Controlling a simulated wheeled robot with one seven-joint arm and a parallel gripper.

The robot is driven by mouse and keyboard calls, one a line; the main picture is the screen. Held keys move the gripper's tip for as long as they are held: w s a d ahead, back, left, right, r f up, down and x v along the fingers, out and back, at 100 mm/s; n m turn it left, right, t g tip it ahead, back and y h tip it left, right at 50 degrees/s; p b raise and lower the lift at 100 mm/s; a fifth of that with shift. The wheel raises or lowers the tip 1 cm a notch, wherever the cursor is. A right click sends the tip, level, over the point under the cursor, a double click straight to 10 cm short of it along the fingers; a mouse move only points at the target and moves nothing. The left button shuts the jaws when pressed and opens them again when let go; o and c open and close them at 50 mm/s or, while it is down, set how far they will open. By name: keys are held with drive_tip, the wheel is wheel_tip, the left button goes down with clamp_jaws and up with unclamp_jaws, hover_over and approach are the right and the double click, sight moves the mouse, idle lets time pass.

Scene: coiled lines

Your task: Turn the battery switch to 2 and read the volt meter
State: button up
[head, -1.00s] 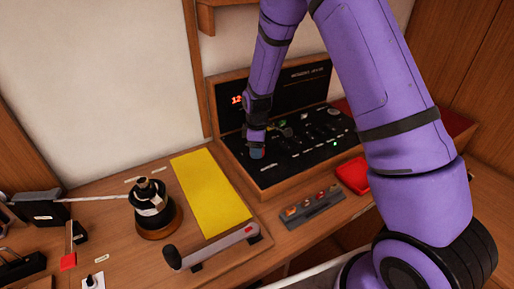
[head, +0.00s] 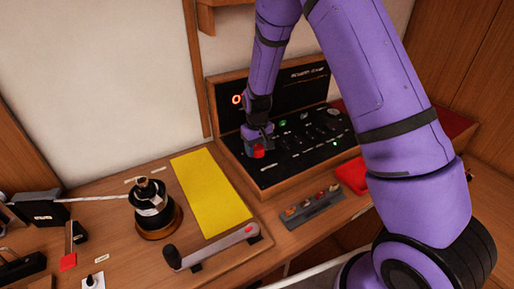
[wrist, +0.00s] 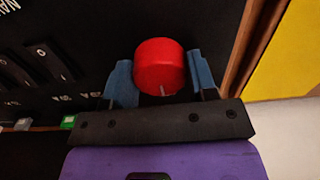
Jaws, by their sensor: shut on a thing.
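The battery switch is a round red knob (wrist: 159,66) on the black panel (head: 300,146); in the head view the red knob (head: 258,151) shows just below my gripper (head: 258,144). In the wrist view my gripper (wrist: 162,80) has its two blue fingers on either side of the knob, shut on it. A pale mark shows on the knob's near edge. The switch's number markings cannot be made out. The volt meter display (head: 237,99) on the upright panel shows a red-orange digit that looks like 0, partly cut off by my arm.
A yellow sheet (head: 210,192) lies left of the panel. A black winch (head: 154,208) with a line and a grey-handled lever (head: 212,247) stand on the wooden counter. A small strip with several knobs (head: 314,206) and a red item (head: 352,175) lie in front of the panel.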

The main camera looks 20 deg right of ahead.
sight(257, 147)
drive_tip(key=m, duration=1.2)
idle(0.7)
drive_tip(key=o, duration=0.9)
wheel_tip(257, 147, up, 11)
drive_tip(key=shift+f, duration=0.15)
